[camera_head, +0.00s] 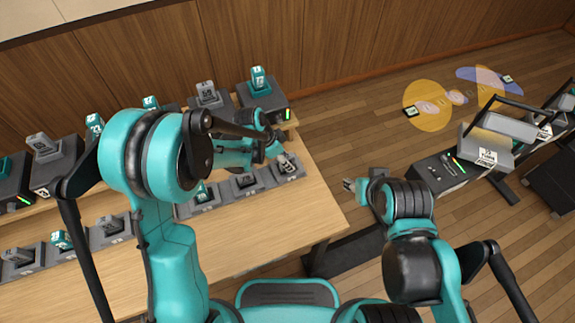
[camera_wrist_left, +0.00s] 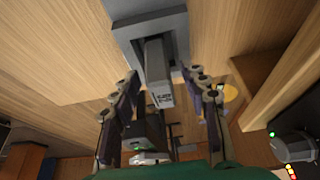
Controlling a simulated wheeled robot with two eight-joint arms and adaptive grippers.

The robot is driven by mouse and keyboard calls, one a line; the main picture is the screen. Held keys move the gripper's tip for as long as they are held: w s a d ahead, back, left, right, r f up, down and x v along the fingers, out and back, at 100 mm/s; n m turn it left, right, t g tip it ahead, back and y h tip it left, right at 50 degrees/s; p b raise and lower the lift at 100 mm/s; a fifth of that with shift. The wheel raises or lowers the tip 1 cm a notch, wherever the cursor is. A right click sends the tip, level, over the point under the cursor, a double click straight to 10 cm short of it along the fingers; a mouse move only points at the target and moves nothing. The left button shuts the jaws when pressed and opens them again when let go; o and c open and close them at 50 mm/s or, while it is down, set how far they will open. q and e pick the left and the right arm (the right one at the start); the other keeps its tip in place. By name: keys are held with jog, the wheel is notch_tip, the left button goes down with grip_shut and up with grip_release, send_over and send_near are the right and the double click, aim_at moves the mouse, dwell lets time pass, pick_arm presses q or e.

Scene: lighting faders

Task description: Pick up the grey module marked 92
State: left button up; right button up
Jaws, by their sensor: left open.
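In the left wrist view a grey module (camera_wrist_left: 157,75) stands upright in a grey dock (camera_wrist_left: 180,35), its small printed label too blurred to read. My left gripper (camera_wrist_left: 163,82) is open, with one finger on each side of the module and gaps still visible. In the head view this gripper (camera_head: 280,153) is at the right end of the front row of docks, partly covering the module there. My right gripper (camera_head: 352,186) is over the floor right of the table, too small to judge its jaws.
Other grey modules (camera_head: 207,92) and teal modules (camera_head: 258,77) stand in docks along the back and front rows of the wooden table (camera_head: 270,230). A cart with a dark panel (camera_head: 440,170) stands at the right. The table's front right is bare.

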pick_arm(q)
jog(key=shift+x, duration=1)
jog(key=shift+r, duration=0.1)
grip_shut()
